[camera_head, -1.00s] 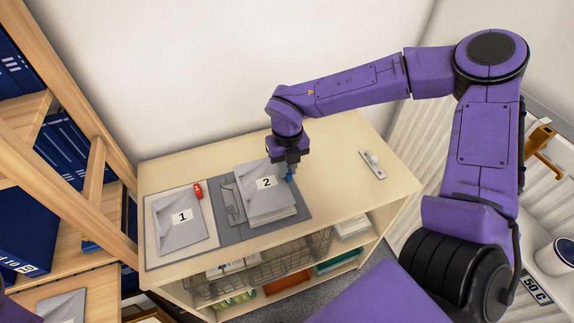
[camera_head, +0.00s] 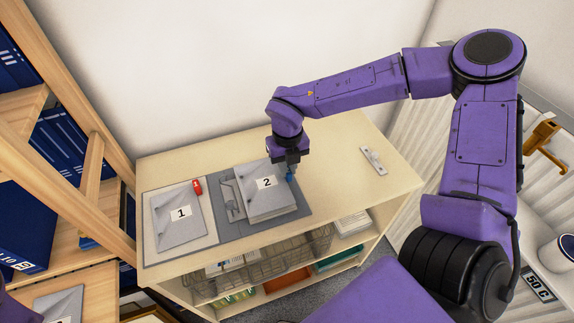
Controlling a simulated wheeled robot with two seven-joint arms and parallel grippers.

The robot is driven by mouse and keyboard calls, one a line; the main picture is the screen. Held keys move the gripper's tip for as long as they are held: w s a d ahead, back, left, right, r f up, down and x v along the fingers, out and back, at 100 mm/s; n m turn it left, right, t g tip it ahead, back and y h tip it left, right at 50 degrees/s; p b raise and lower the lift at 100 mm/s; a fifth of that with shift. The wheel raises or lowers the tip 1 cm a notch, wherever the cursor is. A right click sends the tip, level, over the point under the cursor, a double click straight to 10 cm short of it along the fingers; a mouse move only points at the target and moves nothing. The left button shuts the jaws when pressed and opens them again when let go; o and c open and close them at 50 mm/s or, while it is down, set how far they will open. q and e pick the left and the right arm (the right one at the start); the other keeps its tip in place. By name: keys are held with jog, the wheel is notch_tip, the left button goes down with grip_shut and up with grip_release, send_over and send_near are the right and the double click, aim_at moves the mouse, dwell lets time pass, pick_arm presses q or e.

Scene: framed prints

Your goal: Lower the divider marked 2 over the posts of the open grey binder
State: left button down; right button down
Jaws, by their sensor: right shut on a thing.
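The grey divider marked 2 (camera_head: 262,201) lies flat or nearly flat over the right part of the open grey binder (camera_head: 300,205) on the cabinet top. My right gripper (camera_head: 289,174) is at the divider's right edge, by a small blue tab, and is shut on the divider. Metal fittings (camera_head: 231,199) of the binder show at the divider's left edge; whether the posts pass through its holes is too small to tell. My left gripper is not in view.
A grey divider marked 1 (camera_head: 178,228) lies on a pale board (camera_head: 150,250) to the left, with a red object (camera_head: 197,187) at its corner. A metal plate with a knob (camera_head: 374,160) lies at the right. A wire basket (camera_head: 262,262) is below. Shelves of blue binders (camera_head: 60,140) stand at left.

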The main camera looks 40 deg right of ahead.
jog(key=shift+f, duration=0.45)
jog(key=c, duration=1)
grip_release()
jog(key=shift+r, duration=0.1)
notch_tip(320, 180, up, 7)
jog(key=p, duration=0.6)
